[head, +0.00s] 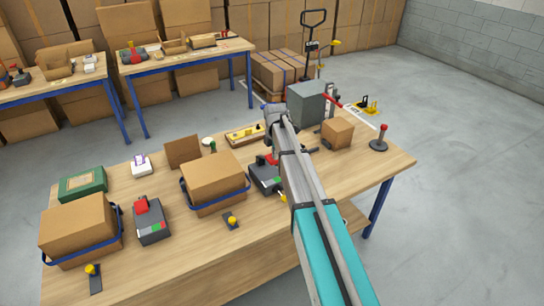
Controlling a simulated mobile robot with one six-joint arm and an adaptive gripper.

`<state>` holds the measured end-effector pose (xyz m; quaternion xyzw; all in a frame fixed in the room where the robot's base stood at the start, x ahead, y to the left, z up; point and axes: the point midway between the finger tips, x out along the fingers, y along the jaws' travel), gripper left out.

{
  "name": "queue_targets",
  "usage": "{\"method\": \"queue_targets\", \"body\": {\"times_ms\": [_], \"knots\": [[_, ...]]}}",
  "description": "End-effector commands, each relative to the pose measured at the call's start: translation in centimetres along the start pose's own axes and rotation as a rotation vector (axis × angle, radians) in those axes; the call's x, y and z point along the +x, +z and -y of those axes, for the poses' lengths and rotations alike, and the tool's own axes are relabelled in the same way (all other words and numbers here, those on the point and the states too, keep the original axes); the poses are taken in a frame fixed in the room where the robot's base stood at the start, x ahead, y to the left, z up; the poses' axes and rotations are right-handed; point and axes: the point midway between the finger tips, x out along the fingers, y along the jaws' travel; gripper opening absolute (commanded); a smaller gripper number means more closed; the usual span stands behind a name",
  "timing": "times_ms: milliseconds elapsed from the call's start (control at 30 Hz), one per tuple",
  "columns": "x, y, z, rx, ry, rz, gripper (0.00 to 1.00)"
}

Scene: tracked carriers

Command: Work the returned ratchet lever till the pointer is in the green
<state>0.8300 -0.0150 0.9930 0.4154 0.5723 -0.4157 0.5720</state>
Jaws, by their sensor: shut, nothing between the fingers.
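A dark grey ratchet unit (266,178) with a red part stands beside a strapped carton; my arm covers its right side. A similar grey unit (150,230) with a red lever block and a small red and green face stands further left. I cannot make out a pointer on either, nor tell which is the returned one. My gripper (271,128) is at the far end of my arm, above and behind the nearer unit. It is shut and empty; its fingertips are mostly hidden, so contact with the lever cannot be told.
Cartons with blue straps (213,180) (78,228) stand on the wooden table (185,265). A grey box (308,103), a small carton (337,132) and a red-knobbed post (380,138) stand at the right. Yellow-knobbed pieces (232,221) lie near the front edge.

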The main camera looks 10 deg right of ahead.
Motion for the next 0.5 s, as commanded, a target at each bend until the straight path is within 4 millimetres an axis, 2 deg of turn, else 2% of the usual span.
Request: {"method": "queue_targets", "body": {"times_ms": [133,500], "knots": [[0.82,0.01,0.01,0.000,0.000,0.000,0.00],[0.95,0.02,0.01,0.000,0.000,0.000,0.00]]}}
